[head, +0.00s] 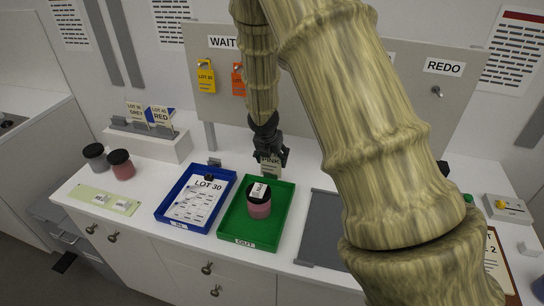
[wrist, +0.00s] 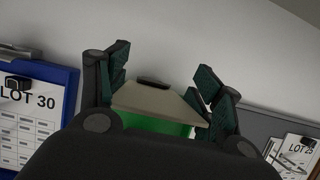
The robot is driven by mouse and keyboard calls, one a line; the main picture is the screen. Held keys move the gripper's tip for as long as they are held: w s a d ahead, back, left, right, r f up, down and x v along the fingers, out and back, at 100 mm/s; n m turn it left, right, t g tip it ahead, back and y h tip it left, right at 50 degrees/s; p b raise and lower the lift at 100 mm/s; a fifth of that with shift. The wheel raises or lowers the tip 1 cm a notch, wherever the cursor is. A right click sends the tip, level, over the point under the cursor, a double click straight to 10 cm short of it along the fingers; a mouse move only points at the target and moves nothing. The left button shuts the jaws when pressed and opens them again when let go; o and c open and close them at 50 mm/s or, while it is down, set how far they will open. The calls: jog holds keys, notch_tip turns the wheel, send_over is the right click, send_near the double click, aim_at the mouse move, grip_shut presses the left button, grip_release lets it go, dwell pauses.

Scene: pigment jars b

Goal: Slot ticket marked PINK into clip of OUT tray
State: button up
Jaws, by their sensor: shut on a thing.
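My gripper (head: 268,150) is shut on the PINK ticket (head: 270,165), a pale beige card hanging below the fingers over the back edge of the green OUT tray (head: 234,238). In the wrist view the ticket (wrist: 158,103) lies between the dark fingers (wrist: 160,90), with green of the tray behind it. A small dark piece (wrist: 153,82), perhaps the tray's clip, shows just past the ticket's edge. I cannot tell whether the ticket touches it. A jar with a dark lid and pink body (head: 260,207) stands in the OUT tray.
A blue tray (head: 165,213) with a LOT 30 sheet stands left of the OUT tray, and a grey mat (head: 322,235) lies right. Two jars (head: 122,168) and a ticket rack (head: 148,130) are farther left. A board with hanging tags (head: 206,76) stands behind.

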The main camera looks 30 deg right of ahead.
jog(key=shift+f, duration=0.15)
jog(key=o, duration=0.8)
jog(key=shift+c, duration=0.2)
notch_tip(320, 180, up, 6)
jog(key=p, duration=0.6)
jog(key=shift+a, duration=0.1)
dwell(0.5)
